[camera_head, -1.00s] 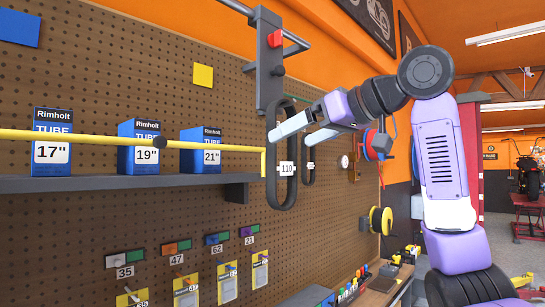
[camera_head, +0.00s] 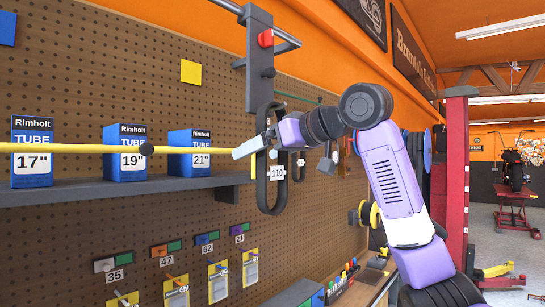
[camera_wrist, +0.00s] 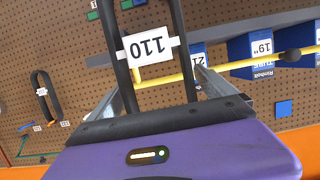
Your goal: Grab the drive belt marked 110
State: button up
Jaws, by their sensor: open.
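The drive belt marked 110 (camera_head: 261,185) is a long black loop hanging upright from a bracket on the pegboard, with a white 110 tag. In the wrist view the belt (camera_wrist: 182,45) hangs with both strands and its tag between my spread fingers. My gripper (camera_head: 258,144) is open at the belt's upper half. One pale finger crosses in front of the belt, its tip left of it; the other finger is mostly hidden. In the wrist view my gripper (camera_wrist: 156,84) shows both fingers apart. I cannot tell whether either touches the belt.
A smaller black belt (camera_wrist: 55,97) hangs beside it. The dark bracket (camera_head: 259,60) is above. A yellow rail (camera_head: 75,148) runs before a shelf (camera_head: 100,190) with blue tube boxes (camera_head: 125,160) at left. Tagged hooks with packets (camera_head: 217,282) are below. A red post (camera_head: 456,180) stands right.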

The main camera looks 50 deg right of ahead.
jog(key=c, duration=1.7)
jog(key=shift+r, duration=0.15)
